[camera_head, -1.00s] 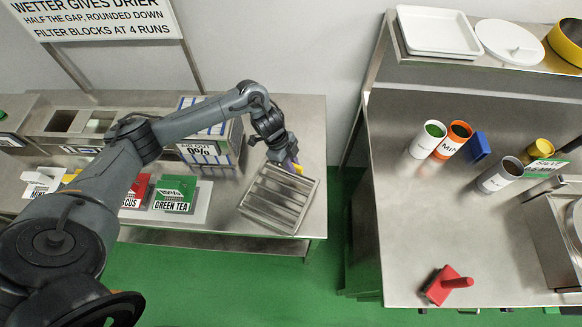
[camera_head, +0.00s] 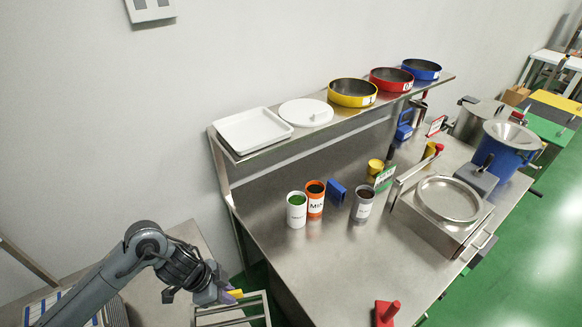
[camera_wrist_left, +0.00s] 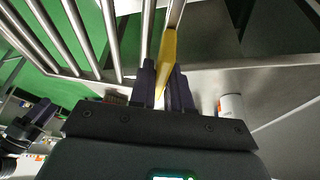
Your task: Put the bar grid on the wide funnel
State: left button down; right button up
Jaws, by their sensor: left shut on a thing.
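The bar grid (camera_head: 265,306), a steel frame with parallel bars, is at the bottom edge of the head view, partly cut off. My left gripper (camera_head: 228,296) is shut on its yellow tab. In the left wrist view my left gripper (camera_wrist_left: 163,78) has the yellow tab (camera_wrist_left: 168,60) between its fingers, and the bars of the bar grid (camera_wrist_left: 108,35) extend to the upper left. A broad steel cone, which looks like the wide funnel (camera_head: 512,134), sits on a blue drum at the far right, well away from the grid. My right gripper is not in view.
The steel table (camera_head: 310,262) holds several cups, a square steel machine with a round top (camera_head: 448,200) and a red handled block (camera_head: 386,313). A shelf (camera_head: 345,108) above carries a white tray (camera_head: 250,131), a lid and colored round pans. The table's front-left area is clear.

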pick_arm(q)
jog(key=w+a+r+n+t+y, duration=0.25)
jog(key=w+n+y, duration=0.2)
jog(key=n, duration=1.05)
notch_tip(320, 180, up, 25)
jog(key=p, duration=2.4)
jog(key=shift+w+d+t+p, duration=0.15)
jog(key=shift+w+t+p, duration=0.1)
jog(key=shift+t+p, duration=0.2)
